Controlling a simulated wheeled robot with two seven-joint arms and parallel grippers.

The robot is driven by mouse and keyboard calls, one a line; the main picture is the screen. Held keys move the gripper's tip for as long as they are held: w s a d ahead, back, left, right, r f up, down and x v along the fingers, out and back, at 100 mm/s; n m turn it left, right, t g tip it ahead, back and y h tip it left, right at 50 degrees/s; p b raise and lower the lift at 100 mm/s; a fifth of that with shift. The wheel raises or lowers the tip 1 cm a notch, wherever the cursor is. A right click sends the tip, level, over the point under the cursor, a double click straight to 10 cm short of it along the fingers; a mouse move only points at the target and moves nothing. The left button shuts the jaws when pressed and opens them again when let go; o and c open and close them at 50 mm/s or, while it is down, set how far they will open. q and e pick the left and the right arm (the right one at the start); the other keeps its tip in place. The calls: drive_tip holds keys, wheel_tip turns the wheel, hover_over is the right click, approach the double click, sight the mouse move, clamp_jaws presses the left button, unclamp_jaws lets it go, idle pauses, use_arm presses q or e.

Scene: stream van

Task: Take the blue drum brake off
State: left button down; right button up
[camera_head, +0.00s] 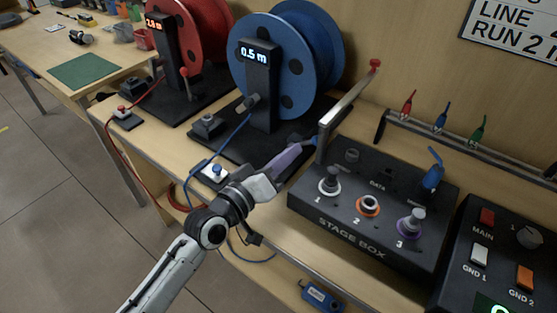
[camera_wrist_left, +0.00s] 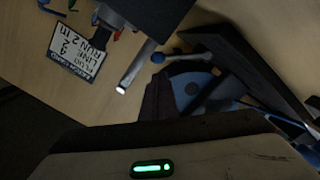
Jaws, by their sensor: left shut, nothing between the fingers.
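The blue drum (camera_head: 262,70) stands upright on a black base behind the post that reads 0.5 m. My left gripper (camera_head: 306,144) reaches in low at the drum's right front, beside the stage box, with its fingers shut and empty. Whether the fingers touch the knob I cannot tell. My right gripper is not in view.
A red drum (camera_head: 190,40) stands left. A blue button box (camera_head: 214,173) and blue cable lie near my wrist.

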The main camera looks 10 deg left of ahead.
use_arm(q)
drive_tip(key=shift+v, duration=2.25)
drive_tip(key=shift+a, duration=0.1)
